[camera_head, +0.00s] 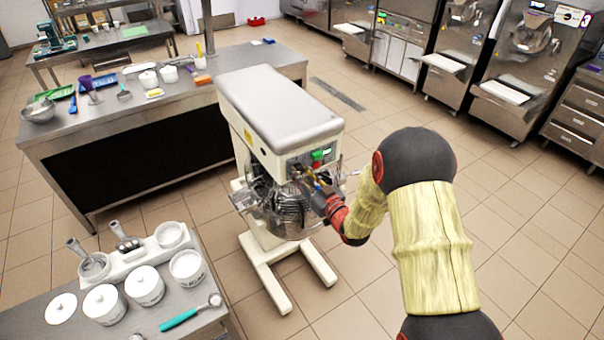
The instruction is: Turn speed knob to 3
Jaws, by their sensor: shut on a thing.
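A cream floor mixer with a grey top (280,105) stands in the middle of the head view. Its front control panel (322,153) carries a green and a red control at the upper right. My gripper (305,178) is at the lower left of this panel, pointing at it from the front right. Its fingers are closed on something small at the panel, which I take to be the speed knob. The knob itself and its number marks are hidden by the fingers or too small to read. The bowl with its wire guard (278,205) sits below the gripper.
A steel table (180,110) with bowls and utensils stands behind the mixer on the left. A smaller table (205,325) with white tubs and a scoop is at the front left. Freezers (530,60) line the back right. The tiled floor (530,215) on the right is clear.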

